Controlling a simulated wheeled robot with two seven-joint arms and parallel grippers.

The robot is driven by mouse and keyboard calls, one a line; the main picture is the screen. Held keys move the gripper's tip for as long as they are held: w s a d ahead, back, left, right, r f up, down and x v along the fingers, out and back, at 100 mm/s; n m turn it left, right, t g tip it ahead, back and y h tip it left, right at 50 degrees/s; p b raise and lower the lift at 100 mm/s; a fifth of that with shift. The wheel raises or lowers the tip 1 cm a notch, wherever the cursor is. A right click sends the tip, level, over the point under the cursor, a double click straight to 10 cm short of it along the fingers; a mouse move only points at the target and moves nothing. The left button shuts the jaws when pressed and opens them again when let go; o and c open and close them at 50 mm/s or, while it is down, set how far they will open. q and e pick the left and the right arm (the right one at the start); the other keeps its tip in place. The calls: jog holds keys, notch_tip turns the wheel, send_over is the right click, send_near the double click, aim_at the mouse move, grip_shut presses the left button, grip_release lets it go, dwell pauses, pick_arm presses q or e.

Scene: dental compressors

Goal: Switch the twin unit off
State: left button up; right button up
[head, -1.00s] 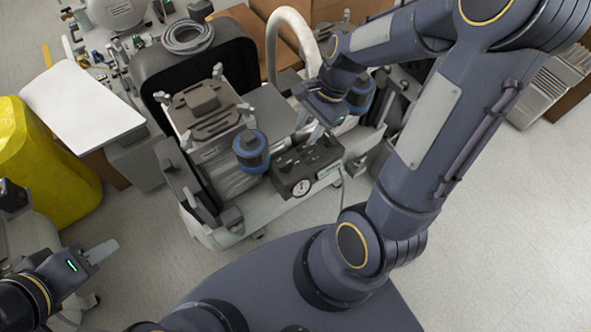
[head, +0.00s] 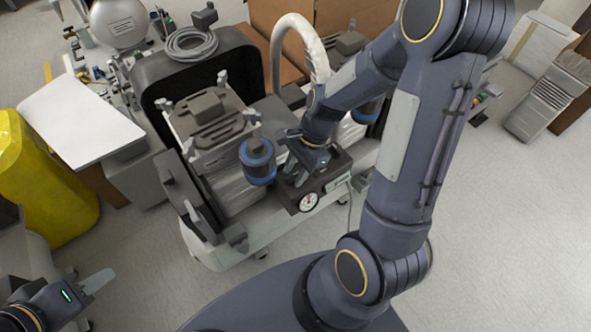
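The twin unit (head: 226,190) is a grey compressor on a wheeled base, with a blue-banded cylinder (head: 258,165) in front. A dark control box (head: 338,171) with a round white gauge (head: 308,201) sits at its front right. My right gripper (head: 293,177) points down at the top of this box, by its left part. The gripper hides the switch area, and I cannot tell whether it touches anything or how far its fingers are apart. My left gripper (head: 98,282) is low at the left, away from the unit; its finger gap does not show.
A yellow bin (head: 45,180) and a white-topped surface (head: 82,112) stand left of the unit. A white hose (head: 279,50) arches behind it, before brown boxes (head: 270,75). A coiled grey cable (head: 190,44) lies on the black housing.

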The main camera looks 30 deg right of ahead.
grip_shut()
jog(key=n+p, duration=0.1)
jog(key=n+g+p, duration=0.1)
jog(key=shift+w+r+n, duration=0.15)
jog(key=shift+n, duration=0.25)
jog(key=n+g+p, duration=0.1)
jog(key=n+p, duration=0.1)
jog(key=shift+w+n+h, duration=0.1)
jog(key=shift+n+h, duration=0.3)
jog(key=n+g+h+p, duration=0.1)
jog(key=n, duration=0.2)
jog(key=shift+w+a+p, duration=0.15)
jog(key=shift+p, duration=0.15)
jog(key=shift+a+n+g+h+p, duration=0.1)
jog(key=shift+n+g+h+p, duration=0.3)
jog(key=shift+n, duration=1.2)
jog(key=shift+w, duration=0.1)
